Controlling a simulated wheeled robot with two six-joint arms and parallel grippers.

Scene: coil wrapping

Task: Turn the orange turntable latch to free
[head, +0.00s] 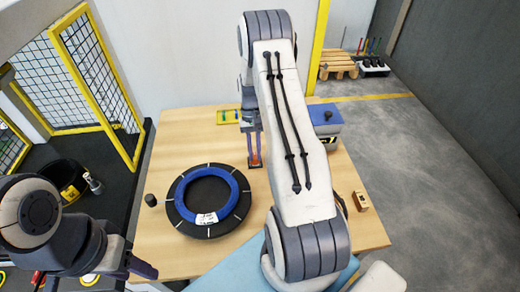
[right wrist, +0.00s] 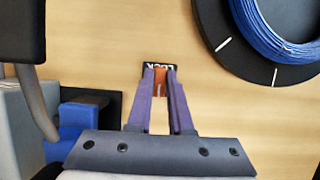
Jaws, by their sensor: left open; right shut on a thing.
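The orange latch (right wrist: 160,76) sits on a small black plate with white lettering (right wrist: 146,67), which seems to read LOCK. My right gripper (right wrist: 161,74) reaches down from above with its purple fingers on either side of the latch, shut on it. The black round turntable (head: 180,213) bears a blue coil (head: 182,190) with a white label (head: 206,218). My left gripper (head: 145,272) is open and empty at the table's front left.
A black knob-like piece (head: 150,200) stands left of the turntable. A blue-topped box (head: 325,116) and a green-and-yellow tray (head: 229,117) are at the back. A small wooden block (head: 360,201) lies at the right. A black bin (head: 65,183) stands beyond the left edge.

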